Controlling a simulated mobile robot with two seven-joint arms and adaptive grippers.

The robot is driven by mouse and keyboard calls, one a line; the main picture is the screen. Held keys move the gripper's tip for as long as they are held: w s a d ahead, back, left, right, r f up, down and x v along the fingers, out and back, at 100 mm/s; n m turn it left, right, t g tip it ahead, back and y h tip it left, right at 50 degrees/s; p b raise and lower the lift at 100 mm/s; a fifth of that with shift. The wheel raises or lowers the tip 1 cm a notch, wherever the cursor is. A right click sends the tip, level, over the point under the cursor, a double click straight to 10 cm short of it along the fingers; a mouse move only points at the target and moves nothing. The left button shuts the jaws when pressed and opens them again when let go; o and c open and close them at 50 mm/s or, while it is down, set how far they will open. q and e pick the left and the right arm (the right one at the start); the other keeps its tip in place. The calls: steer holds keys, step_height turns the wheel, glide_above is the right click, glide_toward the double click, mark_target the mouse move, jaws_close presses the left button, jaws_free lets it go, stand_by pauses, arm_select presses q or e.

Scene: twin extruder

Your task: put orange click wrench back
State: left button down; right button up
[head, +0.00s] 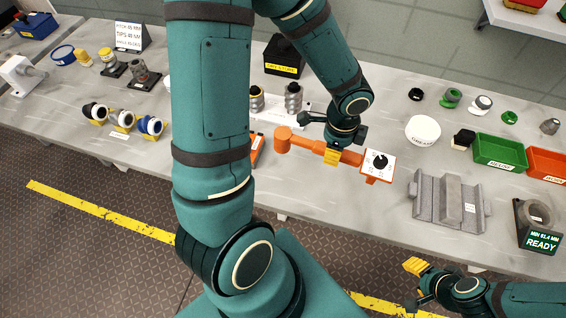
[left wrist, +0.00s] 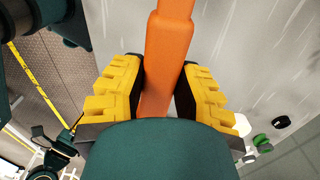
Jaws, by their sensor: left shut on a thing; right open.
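The orange click wrench (head: 304,144) shows in the head view near the table's front middle, its thick head at the left. My left gripper (head: 333,155) is shut around its handle from above. In the left wrist view the orange handle (left wrist: 167,60) runs between the yellow pads of my left gripper (left wrist: 160,92). A white dial plate with orange edges (head: 378,164) is at the handle's right end; I cannot tell whether it is joined to the wrench. An orange piece (head: 258,149) is mostly hidden behind my left arm. My right gripper (head: 416,273) is open and empty, off the table's front edge.
A grey V-shaped block (head: 437,200) stands right of the dial plate. Behind are a white round tub (head: 423,131), a green bin (head: 499,152) and metal screw pieces (head: 293,98). A READY display (head: 541,241) stands at the right front edge.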

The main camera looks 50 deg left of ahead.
arm_select(q)
step_height(320, 180, down, 5)
steer(key=shift+b, duration=0.8)
steer(key=shift+f+b, duration=0.85)
steer(key=shift+f, duration=1.5)
steer(key=c, duration=0.8)
jaws_free()
steer(key=shift+f, duration=0.15)
step_height(320, 180, up, 14)
steer(key=p, duration=0.4)
steer(key=shift+f, duration=0.1)
